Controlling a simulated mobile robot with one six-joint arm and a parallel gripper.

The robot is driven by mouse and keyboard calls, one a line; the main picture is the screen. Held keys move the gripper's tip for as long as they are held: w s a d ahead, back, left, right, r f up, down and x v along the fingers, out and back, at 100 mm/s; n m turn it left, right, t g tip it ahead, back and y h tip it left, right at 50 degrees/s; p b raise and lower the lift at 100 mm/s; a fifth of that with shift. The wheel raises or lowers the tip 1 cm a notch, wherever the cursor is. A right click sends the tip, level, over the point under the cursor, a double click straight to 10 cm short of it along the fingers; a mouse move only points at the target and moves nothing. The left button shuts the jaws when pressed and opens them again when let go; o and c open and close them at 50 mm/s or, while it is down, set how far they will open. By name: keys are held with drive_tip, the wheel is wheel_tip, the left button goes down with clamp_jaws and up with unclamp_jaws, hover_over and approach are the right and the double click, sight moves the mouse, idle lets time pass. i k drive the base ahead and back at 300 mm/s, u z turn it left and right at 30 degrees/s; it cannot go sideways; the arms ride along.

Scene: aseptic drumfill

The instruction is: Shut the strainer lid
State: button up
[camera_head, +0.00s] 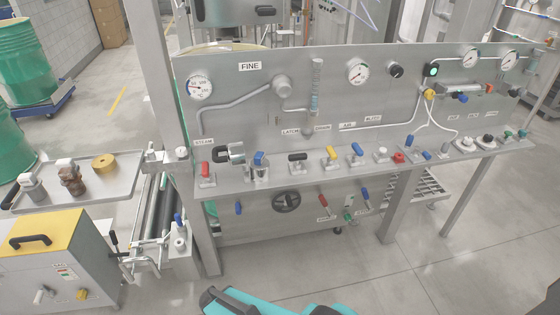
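No part is labelled as a strainer in this view, so I cannot tell for sure which one it is. A short metal cylinder with a black part beside it (236,153) stands at the left end of the panel's ledge, between a red-handled valve (206,170) and a blue-handled valve (259,160). It may be the strainer, but it is too small to tell whether a lid on it is open or shut. My gripper is not in view. A teal and black part of my own body shows at the bottom edge.
The steel panel (230,110) carries gauges, pipes and a FINE label. Several coloured valves line its ledge. A handwheel (286,201) sits below. A tray (100,195) with fittings and a yellow-topped box (45,235) stand at left. The floor in front is clear.

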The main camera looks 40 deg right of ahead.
sight(236, 155)
drive_tip(key=u, duration=1.1)
drive_tip(key=k, duration=0.1)
drive_tip(key=z, duration=2.1)
drive_tip(key=i, duration=0.55)
drive_tip(key=z, duration=0.15)
drive_tip(key=k, duration=0.55)
drive_tip(key=u, duration=0.25)
drive_tip(key=i, duration=0.2)
drive_tip(key=z, duration=0.15)
